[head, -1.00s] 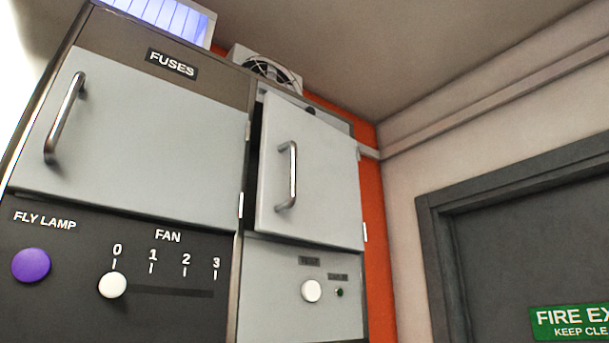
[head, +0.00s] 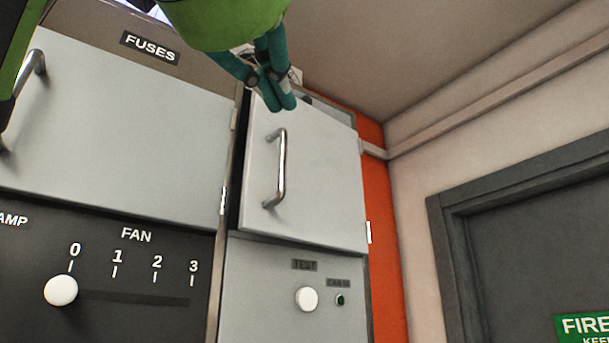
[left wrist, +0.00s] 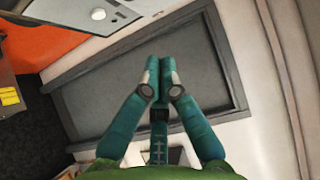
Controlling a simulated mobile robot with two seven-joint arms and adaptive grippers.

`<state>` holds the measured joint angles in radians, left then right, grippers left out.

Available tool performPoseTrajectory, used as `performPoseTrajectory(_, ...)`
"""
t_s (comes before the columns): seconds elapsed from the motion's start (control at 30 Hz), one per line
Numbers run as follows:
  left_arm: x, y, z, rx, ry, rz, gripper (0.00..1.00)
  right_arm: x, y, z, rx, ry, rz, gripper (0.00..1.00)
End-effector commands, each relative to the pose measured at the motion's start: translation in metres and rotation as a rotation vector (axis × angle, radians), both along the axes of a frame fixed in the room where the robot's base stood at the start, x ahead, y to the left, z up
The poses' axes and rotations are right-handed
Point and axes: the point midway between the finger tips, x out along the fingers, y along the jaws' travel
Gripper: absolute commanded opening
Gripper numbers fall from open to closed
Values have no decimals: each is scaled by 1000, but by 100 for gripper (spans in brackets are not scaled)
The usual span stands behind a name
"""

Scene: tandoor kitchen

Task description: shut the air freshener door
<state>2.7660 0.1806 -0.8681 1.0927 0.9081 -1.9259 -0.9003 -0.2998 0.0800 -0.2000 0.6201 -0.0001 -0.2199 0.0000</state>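The pale grey door with a vertical metal handle, right of the fuses door, stands slightly ajar; I take this as the air freshener door (head: 325,185). A dark gap shows along its left, handle side, and its hinges are on the right. Its handle (head: 279,168) is clear to see. My left gripper (head: 280,103) is at the door's upper left corner in the head view, above the handle. I cannot tell whether it touches the door. In the left wrist view its fingertips (left wrist: 160,64) are together with nothing between them. My right gripper is not in view.
The fuses door (head: 115,125) is at left, above a dark panel with a white fan knob (head: 61,290). Below the ajar door are a white test button (head: 307,299) and a small green light (head: 340,299). A grey fire exit door (head: 540,240) is at right.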

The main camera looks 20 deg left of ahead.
Motion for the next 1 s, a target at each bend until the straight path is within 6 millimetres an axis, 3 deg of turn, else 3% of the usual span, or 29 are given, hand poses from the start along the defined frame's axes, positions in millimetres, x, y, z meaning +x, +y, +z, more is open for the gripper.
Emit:
performPoseTrajectory(0.17, 9, 2, 3, 1, -2, 4, 0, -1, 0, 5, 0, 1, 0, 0)
performPoseTrajectory(0.6, 98, 4, 5, 2, -2, 3, 0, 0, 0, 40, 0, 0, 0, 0)
performPoseTrajectory(0.8, 117, 25, 3, 0, -4, 3, 0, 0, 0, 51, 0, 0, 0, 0)
performPoseTrajectory(1.0, 123, 32, 1, 1, -5, 1, 0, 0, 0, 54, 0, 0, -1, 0)
